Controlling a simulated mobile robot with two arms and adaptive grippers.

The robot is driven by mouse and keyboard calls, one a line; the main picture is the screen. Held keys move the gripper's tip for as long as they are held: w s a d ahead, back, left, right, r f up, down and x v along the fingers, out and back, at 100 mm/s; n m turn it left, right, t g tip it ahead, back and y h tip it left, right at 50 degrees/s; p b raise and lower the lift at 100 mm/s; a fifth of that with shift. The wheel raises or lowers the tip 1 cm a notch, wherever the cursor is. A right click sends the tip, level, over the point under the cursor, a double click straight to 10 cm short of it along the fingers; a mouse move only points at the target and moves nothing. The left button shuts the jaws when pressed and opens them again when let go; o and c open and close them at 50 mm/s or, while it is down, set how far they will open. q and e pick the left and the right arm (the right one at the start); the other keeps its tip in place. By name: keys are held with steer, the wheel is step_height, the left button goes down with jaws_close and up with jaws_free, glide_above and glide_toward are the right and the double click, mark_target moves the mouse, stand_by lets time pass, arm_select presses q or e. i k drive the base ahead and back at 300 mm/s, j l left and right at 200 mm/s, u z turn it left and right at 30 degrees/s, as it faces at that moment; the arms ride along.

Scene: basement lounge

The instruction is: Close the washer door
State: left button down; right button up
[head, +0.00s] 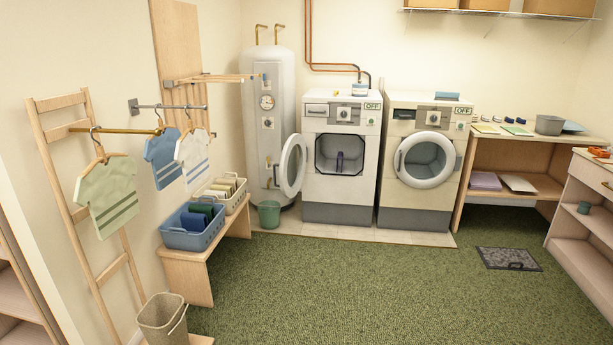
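A white front-loading washer (340,160) stands at the back wall, in the middle of the view. Its round door (292,166) is swung wide open to the left, toward the water heater. The dark opening (339,156) is exposed, with something bluish inside that is too small to make out. A second similar machine (421,165) stands just to the right with its round door (427,160) closed. Neither of my grippers shows in the head view.
A green bucket (269,214) stands on the floor below the open door. A white water heater (271,120) stands behind it. A wooden bench (190,265) with baskets is at the left. The green carpet (370,295) before the machines is clear. A dark mat (509,259) lies at the right.

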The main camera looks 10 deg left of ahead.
mark_target(297, 139)
steer(key=i+u, duration=0.35)
steer(key=i, duration=1.7)
